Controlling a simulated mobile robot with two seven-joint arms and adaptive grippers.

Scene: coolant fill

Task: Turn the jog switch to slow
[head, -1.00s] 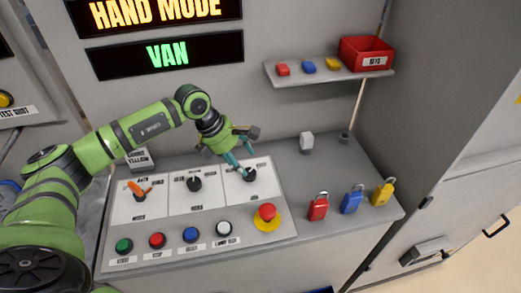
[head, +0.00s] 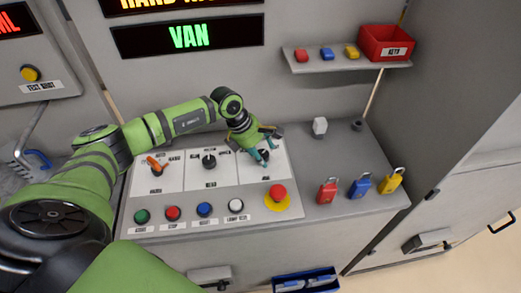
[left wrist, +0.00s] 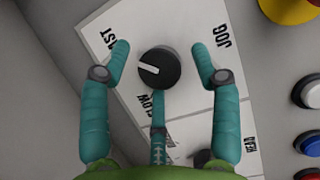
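The jog switch is a black round knob with a white pointer (left wrist: 158,68), on a white plate labelled FAST, SLOW and JOG in the left wrist view. Its pointer mark aims left in that view, between the FAST and SLOW labels; I cannot tell its exact setting. In the head view the knob (head: 265,157) is partly hidden by my left gripper (head: 258,153). In the left wrist view my left gripper (left wrist: 160,55) is open, with a teal finger on each side of the knob and a third below, close to it. The side fingers show gaps to the knob. My right gripper is not in view.
The same panel has an orange-handled switch (head: 155,165), a middle black knob (head: 209,161), several push buttons and a red emergency button (head: 278,193). Red (head: 328,191), blue (head: 360,186) and yellow (head: 392,181) padlocks stand to the right.

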